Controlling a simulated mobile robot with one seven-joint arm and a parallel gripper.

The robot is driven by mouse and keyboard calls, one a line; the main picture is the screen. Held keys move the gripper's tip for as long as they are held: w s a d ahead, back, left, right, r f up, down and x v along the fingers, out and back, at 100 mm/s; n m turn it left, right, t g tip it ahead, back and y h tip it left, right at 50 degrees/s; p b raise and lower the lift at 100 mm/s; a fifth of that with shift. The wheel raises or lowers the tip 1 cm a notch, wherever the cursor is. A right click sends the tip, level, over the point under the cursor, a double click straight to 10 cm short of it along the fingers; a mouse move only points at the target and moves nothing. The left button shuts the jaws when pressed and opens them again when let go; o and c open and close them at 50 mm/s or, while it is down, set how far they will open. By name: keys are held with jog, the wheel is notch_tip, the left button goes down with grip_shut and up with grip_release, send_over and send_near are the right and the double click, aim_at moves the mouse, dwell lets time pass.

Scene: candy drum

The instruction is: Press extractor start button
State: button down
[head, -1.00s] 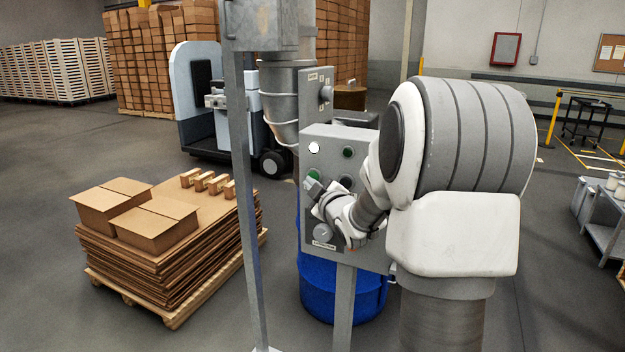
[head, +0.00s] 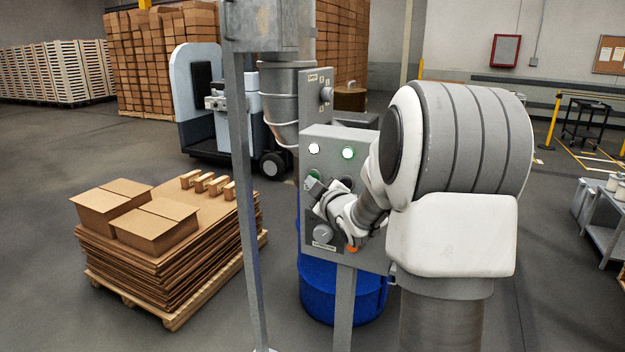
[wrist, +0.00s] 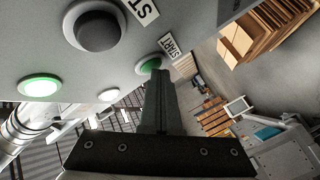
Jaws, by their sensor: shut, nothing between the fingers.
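The grey control panel (head: 328,133) stands in front of the blue drum. The green start button (wrist: 148,66) shows in the wrist view beside its START label (wrist: 171,46). My gripper (head: 314,186) is shut and empty, with its tips at the start button. In the wrist view the fingers (wrist: 156,78) cover part of the button and appear to touch it. In the head view the button is mostly hidden behind the gripper. A white lamp (head: 314,148) and a green lamp (head: 348,153) on the panel are both lit.
A dark round button (wrist: 98,30) sits near the start button, by a partly cut-off label. A knob (head: 322,233) is low on the panel. A grey post (head: 245,200) stands left of the panel. A pallet of cardboard (head: 170,250) lies at left.

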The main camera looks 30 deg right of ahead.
jog(key=shift+s, duration=0.1)
jog(key=shift+s+a+b, duration=0.45)
jog(key=shift+a+b, duration=0.15)
jog(key=shift+b, duration=0.05)
jog(key=s+a+b, duration=0.1)
jog(key=a, duration=0.1)
jog(key=s+a+b, duration=0.1)
jog(key=s+a, duration=0.1)
jog(key=shift+b, duration=0.4)
dwell(0.9)
